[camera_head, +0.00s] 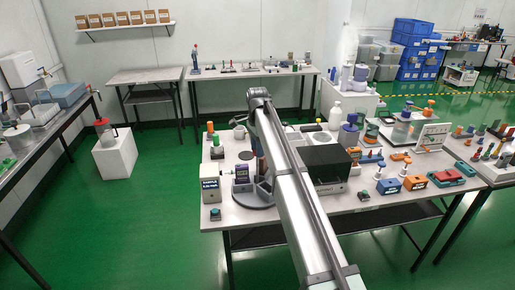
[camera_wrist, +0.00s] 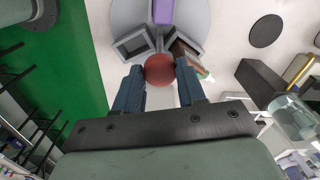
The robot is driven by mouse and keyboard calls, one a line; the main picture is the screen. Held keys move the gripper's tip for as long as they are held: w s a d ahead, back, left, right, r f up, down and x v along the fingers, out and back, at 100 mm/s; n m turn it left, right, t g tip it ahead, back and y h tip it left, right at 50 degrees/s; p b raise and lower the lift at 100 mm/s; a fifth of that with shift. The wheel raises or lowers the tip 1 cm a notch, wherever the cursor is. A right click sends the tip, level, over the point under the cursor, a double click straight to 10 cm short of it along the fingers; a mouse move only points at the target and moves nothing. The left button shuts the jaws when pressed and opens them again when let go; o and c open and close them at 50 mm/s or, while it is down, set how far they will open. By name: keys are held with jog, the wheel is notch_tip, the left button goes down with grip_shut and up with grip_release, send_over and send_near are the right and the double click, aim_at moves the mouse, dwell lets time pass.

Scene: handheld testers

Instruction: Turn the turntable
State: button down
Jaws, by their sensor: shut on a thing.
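A red ball knob (camera_wrist: 159,68) sits at the near side of the disc. My gripper (camera_wrist: 160,76) is shut on this knob, one blue finger on each side. My arm hides part of the turntable in the head view.
A white box with a dark display (camera_head: 209,188) stands left of the turntable. Several orange, blue and red devices fill the table's right side. The green floor left of the table is open.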

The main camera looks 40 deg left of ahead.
jog(key=c, duration=0.7)
grip_release()
notch_tip(320, 180, up, 14)
jog(key=shift+f, duration=0.1)
dwell(0.6)
